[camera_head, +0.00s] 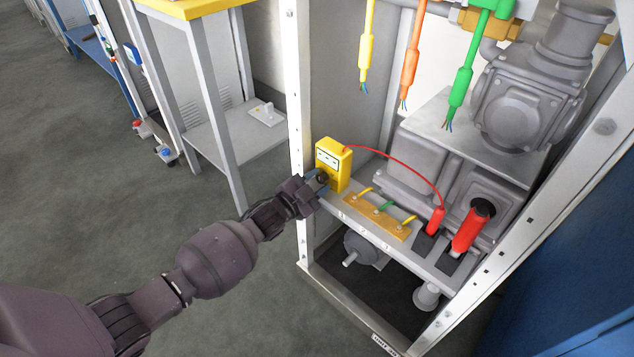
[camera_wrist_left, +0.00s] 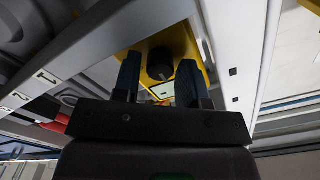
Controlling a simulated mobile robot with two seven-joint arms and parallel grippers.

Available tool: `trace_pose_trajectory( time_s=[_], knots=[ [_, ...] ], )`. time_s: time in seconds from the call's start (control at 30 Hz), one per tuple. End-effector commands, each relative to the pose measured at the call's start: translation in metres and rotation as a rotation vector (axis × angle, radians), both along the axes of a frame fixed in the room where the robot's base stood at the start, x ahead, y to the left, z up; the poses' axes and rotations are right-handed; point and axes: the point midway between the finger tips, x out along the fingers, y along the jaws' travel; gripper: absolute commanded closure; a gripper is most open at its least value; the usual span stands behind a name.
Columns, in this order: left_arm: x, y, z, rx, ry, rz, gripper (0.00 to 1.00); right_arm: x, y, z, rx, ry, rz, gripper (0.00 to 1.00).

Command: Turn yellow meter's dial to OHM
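The yellow meter (camera_head: 343,165) stands upright on the left end of the grey shelf in the dispenser frame. Its screen faces left and front, with a dark round dial (camera_wrist_left: 160,64) below it. My left gripper (camera_head: 321,183) is at the meter's front face, at dial height, and partly covers the dial in the head view. In the left wrist view, its two fingers (camera_wrist_left: 160,78) are spread either side of the dial, with visible gaps. The dial's markings and setting are not readable. The right gripper is not in view.
A red lead runs from the meter to a red probe (camera_head: 435,221); a larger red handle (camera_head: 467,231) is beside it. A terminal strip (camera_head: 376,216) lies right of the meter. Yellow, orange and green cables hang above. The frame's left post (camera_head: 297,90) is close to the gripper.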

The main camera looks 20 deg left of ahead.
Motion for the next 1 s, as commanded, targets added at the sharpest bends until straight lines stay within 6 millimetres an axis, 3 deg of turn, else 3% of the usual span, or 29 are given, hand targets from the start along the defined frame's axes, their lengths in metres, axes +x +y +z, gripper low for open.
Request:
trace_pose_trajectory(
  time_s=[0.2, 0.43, 0.77, 1.0],
  knots=[
    [0.0002, 0.0001, 0.0004, 0.0, 0.0, 0.0, 0.63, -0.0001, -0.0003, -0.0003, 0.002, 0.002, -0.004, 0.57],
    [0.0, 0.0002, 0.0004, 0.0, 0.0, 0.0, 0.96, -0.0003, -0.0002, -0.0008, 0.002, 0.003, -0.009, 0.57],
    [0.0001, 0.0005, 0.0009, 0.051, -0.019, 0.001, 0.96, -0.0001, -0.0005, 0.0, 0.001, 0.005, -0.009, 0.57],
    [0.0002, 0.0002, 0.0016, 0.197, -0.074, 0.001, 0.96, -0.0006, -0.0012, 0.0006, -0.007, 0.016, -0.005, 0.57]
  ],
)
